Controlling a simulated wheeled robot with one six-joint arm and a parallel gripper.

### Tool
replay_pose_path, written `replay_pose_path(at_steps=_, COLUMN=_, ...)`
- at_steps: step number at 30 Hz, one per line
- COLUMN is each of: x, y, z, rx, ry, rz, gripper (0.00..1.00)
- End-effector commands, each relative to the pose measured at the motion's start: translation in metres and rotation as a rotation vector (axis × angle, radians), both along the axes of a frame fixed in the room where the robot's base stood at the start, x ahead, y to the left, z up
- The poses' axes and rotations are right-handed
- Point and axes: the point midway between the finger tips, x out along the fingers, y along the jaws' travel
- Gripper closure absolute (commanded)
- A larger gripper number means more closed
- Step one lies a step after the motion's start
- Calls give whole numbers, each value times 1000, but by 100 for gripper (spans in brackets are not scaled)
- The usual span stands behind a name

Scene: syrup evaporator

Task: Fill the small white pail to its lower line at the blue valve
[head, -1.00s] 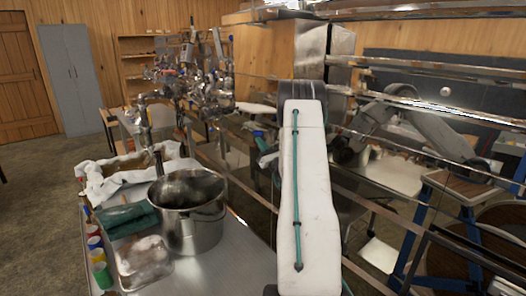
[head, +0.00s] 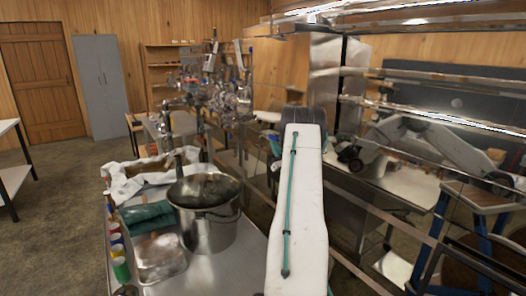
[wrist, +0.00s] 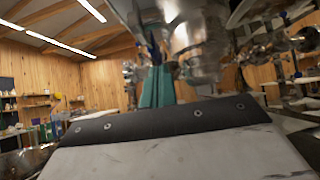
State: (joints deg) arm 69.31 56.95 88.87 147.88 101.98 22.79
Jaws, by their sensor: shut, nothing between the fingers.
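My gripper (wrist: 157,86) shows in the wrist view as two teal fingers side by side, shut with nothing between them. My white arm link blocks part of the head view. A cluster of shiny metal valves and fittings (head: 215,88) stands beyond the table in the head view. Its parts are too small and blurred to pick out the blue valve surely. Blurred metal fittings (wrist: 290,45) also show at the right of the wrist view. I cannot make out the small white pail or its lines in either view.
A large steel pot (head: 207,228) stands on the metal table (head: 232,270), beside a folded green cloth (head: 148,217), a metal tray (head: 160,258) and several coloured-topped containers (head: 118,258). A white cloth (head: 118,190) lies behind. Metal rails (head: 430,116) cross the right. Open floor (head: 55,215) lies left.

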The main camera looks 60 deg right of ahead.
Motion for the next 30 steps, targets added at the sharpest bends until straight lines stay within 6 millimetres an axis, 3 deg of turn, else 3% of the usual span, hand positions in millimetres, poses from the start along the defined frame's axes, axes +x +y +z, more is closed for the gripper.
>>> replay_pose_path(at_steps=16, x=3, y=1, z=-4, rx=-12, ry=-25, rz=2, gripper=100)
replay_pose_path(at_steps=23, x=9, y=7, z=-45, rx=-9, ry=-25, rz=12, gripper=100)
replay_pose_path(at_steps=30, x=-30, y=26, z=-81, rx=-10, ry=-25, rz=10, gripper=100)
